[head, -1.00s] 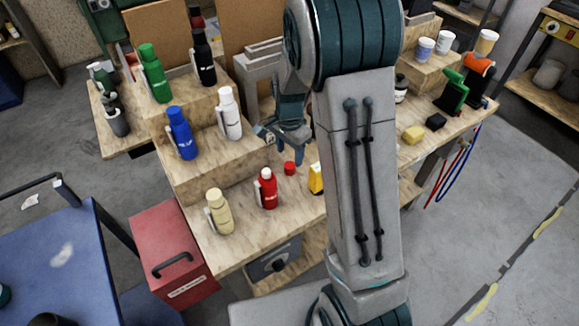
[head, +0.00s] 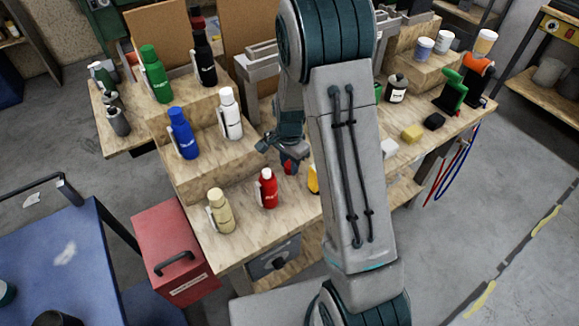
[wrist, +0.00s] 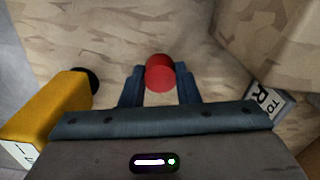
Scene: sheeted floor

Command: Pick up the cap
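The cap is a small red cylinder (wrist: 160,75). In the wrist view it sits between the two dark teal fingers of my gripper (wrist: 160,88), close to both. A sliver of red also shows at the fingers in the head view (head: 288,167), by the wooden bench top (head: 245,235). My gripper (head: 290,160) is down low around the cap. Whether the fingers press on it or stand just clear, I cannot tell. The cap looks level with the bench top, with no visible lift.
A red bottle (head: 268,190) and a cream bottle (head: 221,212) stand left of my gripper. A yellow object (wrist: 50,115) is close beside it in the wrist view. Wooden steps (head: 210,155) with blue, white, green and black bottles rise behind left.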

